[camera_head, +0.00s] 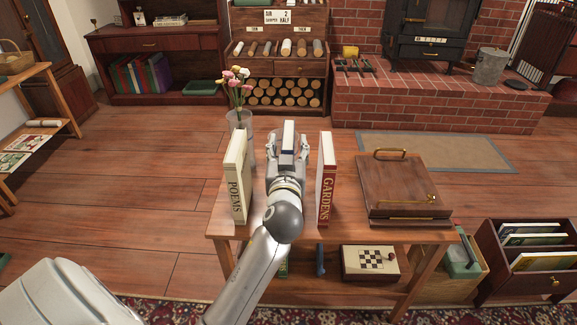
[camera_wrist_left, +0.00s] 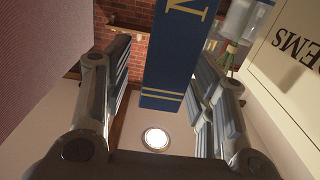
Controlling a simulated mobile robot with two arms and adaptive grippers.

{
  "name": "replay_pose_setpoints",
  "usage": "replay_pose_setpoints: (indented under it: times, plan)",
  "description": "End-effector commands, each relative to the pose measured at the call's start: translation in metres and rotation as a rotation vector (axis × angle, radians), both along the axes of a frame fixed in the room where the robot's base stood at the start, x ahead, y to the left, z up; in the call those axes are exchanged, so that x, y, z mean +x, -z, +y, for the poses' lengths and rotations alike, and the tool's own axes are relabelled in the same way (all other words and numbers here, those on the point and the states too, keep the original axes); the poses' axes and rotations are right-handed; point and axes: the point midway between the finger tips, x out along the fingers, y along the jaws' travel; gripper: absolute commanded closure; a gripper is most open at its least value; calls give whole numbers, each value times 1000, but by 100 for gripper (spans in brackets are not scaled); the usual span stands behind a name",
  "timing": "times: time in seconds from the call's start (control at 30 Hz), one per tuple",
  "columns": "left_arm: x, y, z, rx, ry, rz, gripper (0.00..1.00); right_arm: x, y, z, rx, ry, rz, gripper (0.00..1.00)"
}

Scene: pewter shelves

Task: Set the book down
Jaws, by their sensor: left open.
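A blue book (camera_wrist_left: 178,55) with gold lettering and gold bands shows between the fingers of my left gripper (camera_wrist_left: 165,100) in the left wrist view. The fingers are open, with a gap on its left side; the right finger overlaps its edge in the picture. In the head view, the pale top of the blue book (camera_head: 288,133) shows just beyond the gripper (camera_head: 287,158); the rest, including its base, is hidden. The cream POEMS book (camera_head: 237,178) stands to the left and the red GARDENS book (camera_head: 326,178) to the right. My right gripper is out of view.
The wooden table (camera_head: 350,222) also bears a flower vase (camera_head: 240,122) behind POEMS and a brown wooden box (camera_head: 403,185) at right. A chess box (camera_head: 370,262) lies on the lower shelf. Table gaps beside the gripper are narrow.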

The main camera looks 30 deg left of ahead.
Motion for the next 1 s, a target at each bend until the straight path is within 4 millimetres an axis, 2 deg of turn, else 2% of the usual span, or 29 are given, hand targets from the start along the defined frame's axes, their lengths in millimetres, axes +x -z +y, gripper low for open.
replay_pose_setpoints:
  times: [0.33,0.67,1.0]
  plan:
    - [38,2,24,3,0,1,48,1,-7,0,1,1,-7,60]
    - [43,2,27,-1,0,1,48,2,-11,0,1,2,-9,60]
    - [43,3,27,0,0,1,92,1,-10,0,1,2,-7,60]
